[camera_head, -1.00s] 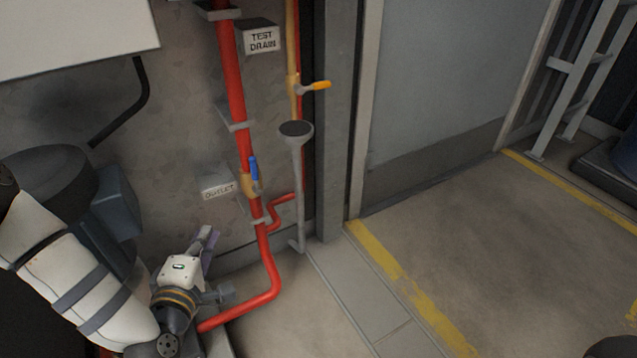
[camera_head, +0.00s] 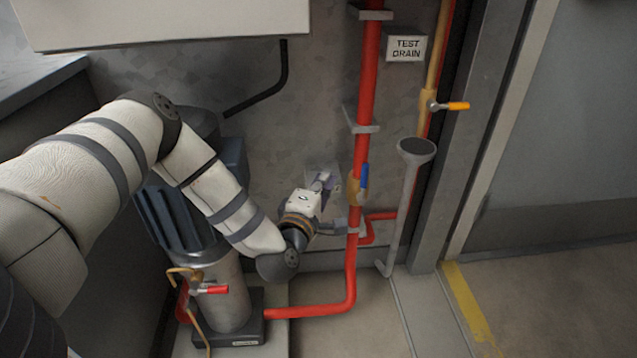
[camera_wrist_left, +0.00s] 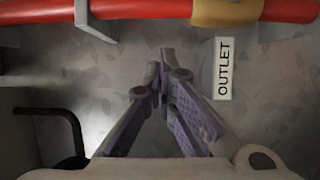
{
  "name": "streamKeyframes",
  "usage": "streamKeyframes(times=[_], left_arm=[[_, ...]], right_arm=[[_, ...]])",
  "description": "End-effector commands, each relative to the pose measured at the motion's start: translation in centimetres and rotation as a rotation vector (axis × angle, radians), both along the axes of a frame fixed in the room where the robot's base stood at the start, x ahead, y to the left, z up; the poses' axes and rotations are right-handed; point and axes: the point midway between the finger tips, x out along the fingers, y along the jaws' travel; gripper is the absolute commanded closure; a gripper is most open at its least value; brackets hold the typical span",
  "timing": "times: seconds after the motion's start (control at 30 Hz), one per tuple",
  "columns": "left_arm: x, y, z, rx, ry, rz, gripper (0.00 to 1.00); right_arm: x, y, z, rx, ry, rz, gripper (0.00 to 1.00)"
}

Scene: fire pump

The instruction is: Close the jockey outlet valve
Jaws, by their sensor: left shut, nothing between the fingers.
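The outlet valve is a brass body (camera_head: 353,190) on the vertical red pipe (camera_head: 367,90). Its blue lever (camera_head: 364,178) stands upright, along the pipe. In the left wrist view the brass body (camera_wrist_left: 228,12) shows at the top edge, and the lever is out of view. My left gripper (camera_head: 326,180) is shut and empty, just left of the valve and apart from it. Its purple fingers (camera_wrist_left: 163,68) meet at the tips in front of the wall. The OUTLET label (camera_wrist_left: 224,68) lies right of the fingers there. My right gripper is not in view.
A yellow-handled valve (camera_head: 452,105) sits on the brass pipe by the TEST DRAIN label (camera_head: 406,47). A grey drain funnel (camera_head: 416,150) stands right of the red pipe. A pump motor (camera_head: 190,215) with a red-handled valve (camera_head: 212,290) stands left. Open floor (camera_head: 560,300) lies right.

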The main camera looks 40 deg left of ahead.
Motion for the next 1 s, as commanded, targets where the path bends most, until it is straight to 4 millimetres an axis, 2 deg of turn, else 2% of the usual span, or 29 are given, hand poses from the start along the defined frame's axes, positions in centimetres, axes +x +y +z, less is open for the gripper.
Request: streamKeyframes(times=[0.07, 0.3, 1.0], left_arm=[[1.5, 0.7, -0.2, 0.002, 0.000, 0.001, 1.00], [3.6, -2.0, -0.2, 0.000, 0.001, -0.002, 1.00], [4.3, -2.7, 0.4, 0.031, 0.035, -0.001, 1.00]], right_arm=[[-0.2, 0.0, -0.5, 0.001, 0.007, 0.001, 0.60], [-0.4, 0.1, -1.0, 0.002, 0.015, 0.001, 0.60], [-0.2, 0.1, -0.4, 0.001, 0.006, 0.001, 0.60]])
